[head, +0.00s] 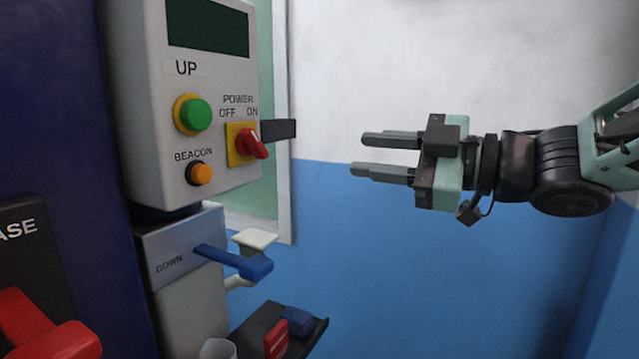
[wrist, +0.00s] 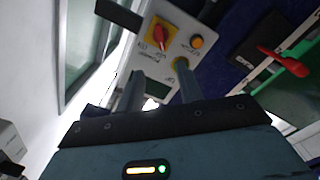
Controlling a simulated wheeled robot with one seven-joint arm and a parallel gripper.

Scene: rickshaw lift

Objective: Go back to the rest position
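My gripper (head: 372,154) is at the right in the head view, fingers pointing left toward the control box (head: 205,75). The fingers are apart with nothing between them. A clear gap separates the fingertips from the box. In the wrist view my gripper (wrist: 158,88) shows two separated fingers, with the control box (wrist: 180,38) beyond them. The box has a green UP button (head: 194,115), a red power switch (head: 252,143) on a yellow plate and an orange BEACON button (head: 200,174). The red switch handle is tilted.
A blue DOWN lever (head: 237,262) juts out below the box. A dark shelf (head: 312,332) holds a red item (head: 276,338) and a blue item (head: 297,319). A red lever (head: 45,332) is at lower left. The space before the blue and white wall (head: 400,270) looks free.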

